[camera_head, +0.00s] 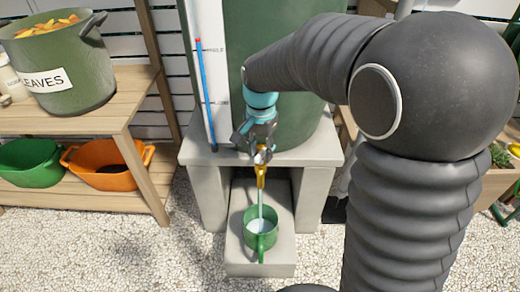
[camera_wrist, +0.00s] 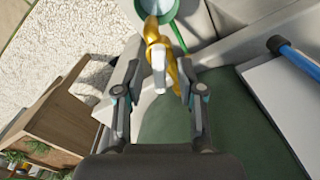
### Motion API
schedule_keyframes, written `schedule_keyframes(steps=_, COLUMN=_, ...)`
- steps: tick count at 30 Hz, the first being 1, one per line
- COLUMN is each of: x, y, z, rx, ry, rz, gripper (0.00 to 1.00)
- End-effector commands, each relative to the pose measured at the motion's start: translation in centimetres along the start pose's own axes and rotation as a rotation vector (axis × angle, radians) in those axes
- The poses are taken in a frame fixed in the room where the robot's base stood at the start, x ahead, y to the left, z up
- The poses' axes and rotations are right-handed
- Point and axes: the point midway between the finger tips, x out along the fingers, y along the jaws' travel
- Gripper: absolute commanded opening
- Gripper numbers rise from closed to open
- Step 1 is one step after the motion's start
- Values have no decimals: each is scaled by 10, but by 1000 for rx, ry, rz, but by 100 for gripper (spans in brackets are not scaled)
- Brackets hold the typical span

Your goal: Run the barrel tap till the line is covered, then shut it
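The brass tap (camera_head: 261,177) on the green barrel (camera_head: 325,128) is running; a thin stream falls into the green mug (camera_head: 262,243) on the low concrete block. Pale water shows inside the mug; no line inside it can be made out. In the wrist view the tap (camera_wrist: 158,35) has a pale lever (camera_wrist: 159,72) pointing toward my gripper (camera_wrist: 158,92). The gripper's two fingers are apart, one each side of the lever, with gaps showing. In the head view my gripper (camera_head: 260,148) is at the tap and partly hides it.
The concrete stand (camera_head: 208,155) surrounds the mug's block (camera_head: 260,269). A wooden shelf (camera_head: 120,110) at left holds a leaf pot (camera_head: 92,70) and green and orange tubs.

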Motion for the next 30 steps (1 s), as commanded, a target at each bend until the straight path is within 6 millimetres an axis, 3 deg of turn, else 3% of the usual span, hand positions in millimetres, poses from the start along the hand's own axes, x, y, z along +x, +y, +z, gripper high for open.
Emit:
schedule_keyframes(steps=7, x=-11, y=0, z=0, rx=0, ry=1, rz=-1, gripper=39)
schedule_keyframes(steps=21, x=-96, y=0, z=0, rx=0, ry=2, rz=-2, gripper=39)
schedule_keyframes(steps=30, x=-120, y=0, z=0, rx=0, ry=0, rz=0, gripper=39)
